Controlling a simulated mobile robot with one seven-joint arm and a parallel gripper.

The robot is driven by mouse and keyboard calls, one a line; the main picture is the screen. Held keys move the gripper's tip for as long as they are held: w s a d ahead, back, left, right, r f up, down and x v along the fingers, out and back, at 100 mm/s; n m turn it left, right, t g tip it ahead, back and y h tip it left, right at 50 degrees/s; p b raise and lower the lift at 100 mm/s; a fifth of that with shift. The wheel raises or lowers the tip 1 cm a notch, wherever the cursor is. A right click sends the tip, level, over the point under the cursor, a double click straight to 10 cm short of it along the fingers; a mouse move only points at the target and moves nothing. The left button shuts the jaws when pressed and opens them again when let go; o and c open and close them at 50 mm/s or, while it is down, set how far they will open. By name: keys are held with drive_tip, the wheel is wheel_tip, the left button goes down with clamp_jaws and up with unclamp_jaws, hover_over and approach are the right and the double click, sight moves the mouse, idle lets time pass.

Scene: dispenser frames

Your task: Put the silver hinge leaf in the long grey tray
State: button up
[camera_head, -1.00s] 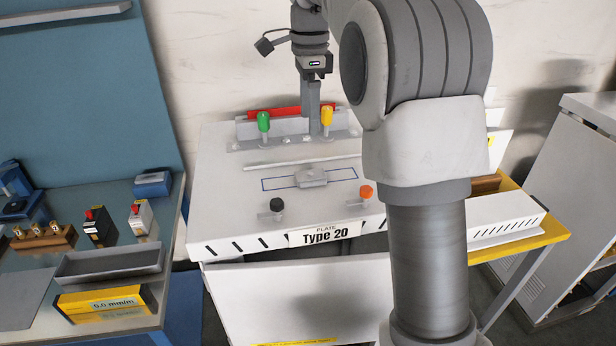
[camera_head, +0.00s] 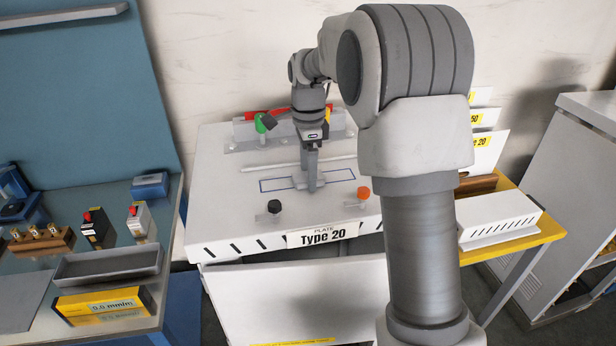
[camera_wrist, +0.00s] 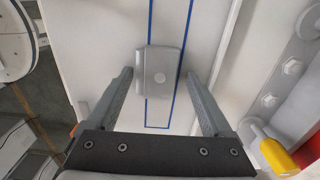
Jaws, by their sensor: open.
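The silver hinge leaf (camera_wrist: 162,73) is a small grey plate with a round spot in its face, lying on the white machine top across a blue outline. In the wrist view it sits between and beyond the tips of my gripper's fingers (camera_wrist: 160,80), which are apart and empty. In the head view my gripper (camera_head: 312,186) points down over the blue outline and hides most of the leaf. The long grey tray (camera_head: 110,264) is on the left bench, and its visible inside looks empty.
A yellow box (camera_head: 105,305) stands in front of the tray. Black (camera_head: 274,207) and orange (camera_head: 363,193) knobs flank the machine's front edge, with green (camera_head: 261,122) and yellow (camera_wrist: 276,155) handles behind. A white slotted box (camera_head: 498,217) is on the right table.

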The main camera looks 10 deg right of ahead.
clamp_jaws()
idle(0.4)
drive_tip(key=shift+r, duration=0.4)
wheel_tip(320, 180, up, 3)
drive_tip(key=shift+f+b, duration=0.15)
drive_tip(key=shift+b, duration=0.15)
drive_tip(key=s+d+r+b, duration=0.1)
drive_tip(key=s+d+r, duration=0.5)
drive_tip(key=d, duration=0.4)
drive_tip(key=shift+r+b, duration=0.3)
drive_tip(key=shift+r, duration=0.45)
